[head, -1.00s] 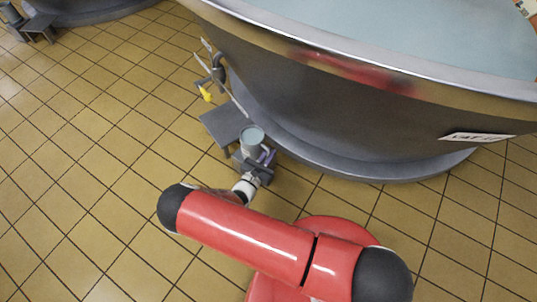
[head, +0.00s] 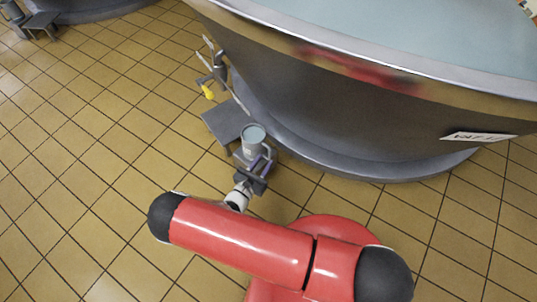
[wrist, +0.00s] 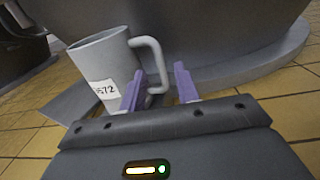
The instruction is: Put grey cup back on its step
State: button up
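The grey cup (head: 252,141) looks upright, with pale contents at its mouth in the head view. It shows close in the wrist view (wrist: 104,62), with a white label ending in "572" and its handle towards my gripper. My gripper (wrist: 158,85) is open, its two purple fingers apart; the handle shows between and beyond them, and the left finger overlaps the cup. In the head view, my gripper (head: 261,165) is just below the cup. The grey step (head: 224,121) is beside the vat. The cup overlaps its right edge; I cannot tell whether its base rests on it.
A large vat (head: 350,100) with a wide round base fills the upper right. A tap with a yellow part (head: 208,92) is on its left side. Another step (head: 41,21) stands by a second vat at the far left. The tiled floor at left is clear.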

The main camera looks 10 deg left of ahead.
jog(key=v, duration=0.7)
dwell(0.4)
